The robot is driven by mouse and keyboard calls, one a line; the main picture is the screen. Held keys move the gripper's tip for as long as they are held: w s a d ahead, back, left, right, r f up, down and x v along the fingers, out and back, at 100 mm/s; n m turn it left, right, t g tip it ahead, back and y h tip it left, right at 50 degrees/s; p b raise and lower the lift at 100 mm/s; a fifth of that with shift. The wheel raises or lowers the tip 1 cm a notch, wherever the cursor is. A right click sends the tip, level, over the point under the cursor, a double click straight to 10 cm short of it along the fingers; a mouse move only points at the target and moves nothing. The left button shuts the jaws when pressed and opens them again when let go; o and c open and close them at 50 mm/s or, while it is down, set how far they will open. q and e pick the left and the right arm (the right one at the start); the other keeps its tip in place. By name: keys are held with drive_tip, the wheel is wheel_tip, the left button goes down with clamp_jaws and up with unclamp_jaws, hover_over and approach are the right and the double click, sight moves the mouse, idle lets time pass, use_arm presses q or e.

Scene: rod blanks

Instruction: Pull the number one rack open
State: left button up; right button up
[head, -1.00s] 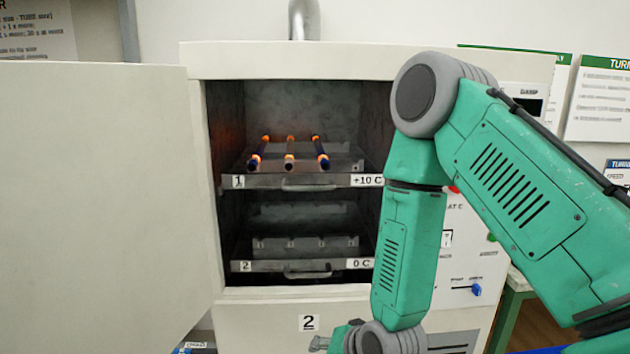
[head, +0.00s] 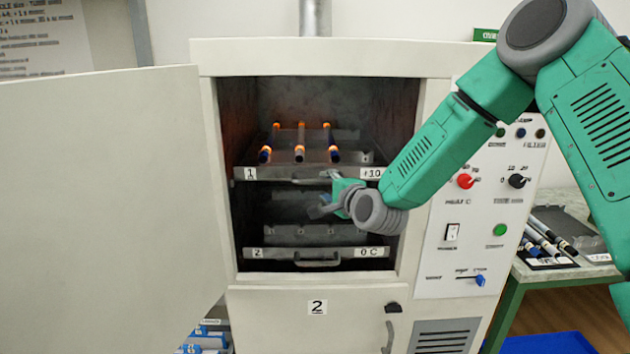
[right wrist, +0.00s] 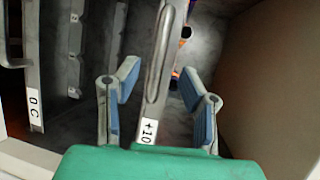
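The number one rack (head: 222,174) is the upper shelf inside the open oven, with a "1" label at its left and "+10" at its right. Three dark rods with glowing orange ends (head: 300,145) lie on it. Its bar handle (head: 300,181) is at the middle of the front edge. My right gripper (head: 325,202) is in front of the oven opening, just below and right of that handle, and partly hides it. In the right wrist view the gripper (right wrist: 158,84) is open. The handle (right wrist: 163,50) runs between its blue-padded fingers, with gaps at both sides. My left gripper is not in view.
The number two rack (head: 290,254) sits below, with its own handle. The oven door (head: 100,200) stands wide open at the left. A control panel (head: 470,220) is right of the opening. A green table (head: 560,270) with rods stands further right.

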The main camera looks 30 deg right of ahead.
sight(318, 182)
drive_tip(key=x, duration=0.3)
drive_tip(key=d+x, duration=0.1)
drive_tip(key=x, duration=0.2)
drive_tip(key=shift+s+d+f, duration=0.15)
drive_tip(key=shift+f, duration=0.1)
drive_tip(key=shift+w+a+p, duration=0.25)
drive_tip(key=shift+w+p, duration=0.05)
drive_tip(key=shift+w, duration=0.05)
drive_tip(key=shift+a+r, duration=0.15)
drive_tip(key=shift+a, duration=0.25)
drive_tip(key=c, duration=0.7)
drive_tip(key=shift+d, duration=0.15)
clamp_jaws()
drive_tip(key=shift+d, duration=0.15)
